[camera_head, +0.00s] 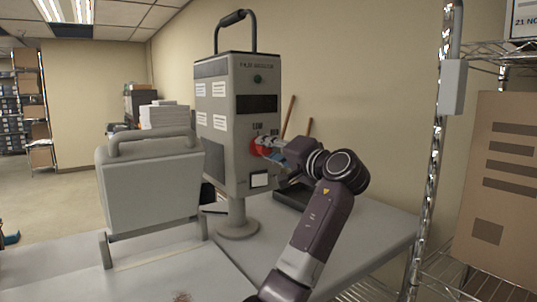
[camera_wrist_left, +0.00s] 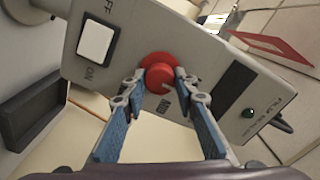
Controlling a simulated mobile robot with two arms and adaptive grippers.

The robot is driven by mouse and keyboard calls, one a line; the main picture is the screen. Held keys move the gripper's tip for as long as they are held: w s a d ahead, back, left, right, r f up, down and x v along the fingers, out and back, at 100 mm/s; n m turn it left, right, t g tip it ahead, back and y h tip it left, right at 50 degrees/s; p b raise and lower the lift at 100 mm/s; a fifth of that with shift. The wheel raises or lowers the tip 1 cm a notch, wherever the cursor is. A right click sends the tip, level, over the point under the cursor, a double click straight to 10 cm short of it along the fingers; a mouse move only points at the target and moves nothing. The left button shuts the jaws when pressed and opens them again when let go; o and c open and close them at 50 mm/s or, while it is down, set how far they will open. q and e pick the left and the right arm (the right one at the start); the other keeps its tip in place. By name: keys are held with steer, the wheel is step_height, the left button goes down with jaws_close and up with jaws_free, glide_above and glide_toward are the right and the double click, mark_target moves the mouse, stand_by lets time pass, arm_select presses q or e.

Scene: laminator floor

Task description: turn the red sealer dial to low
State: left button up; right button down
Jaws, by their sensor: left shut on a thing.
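The sealer (camera_head: 215,110) is a tall grey box on a round pedestal on the table. Its red dial (camera_head: 257,147) is on the front panel, under a small LOW label, and is partly covered by my left gripper (camera_head: 269,146). In the left wrist view the red round dial (camera_wrist_left: 160,72) sits between the two fingertips of my left gripper (camera_wrist_left: 161,86), which are shut on it from both sides. A pale mark shows on the dial, but I cannot tell which setting it points to. My right gripper is not in view.
A white ON/OFF switch (camera_wrist_left: 96,41) is beside the dial, and a green light (camera_head: 257,79) is above it. A grey handled panel (camera_head: 150,190) stands to the left. A dark tray (camera_head: 291,197) lies behind my arm. A wire shelf with a cardboard box (camera_head: 500,185) is at right.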

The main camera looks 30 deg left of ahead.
arm_select(q)
steer(key=shift+f, duration=0.1)
stand_by(0.4)
steer(key=o, duration=1.2)
steer(key=shift+c, duration=0.2)
steer(key=v, duration=1.2)
steer(key=shift+f, duration=0.1)
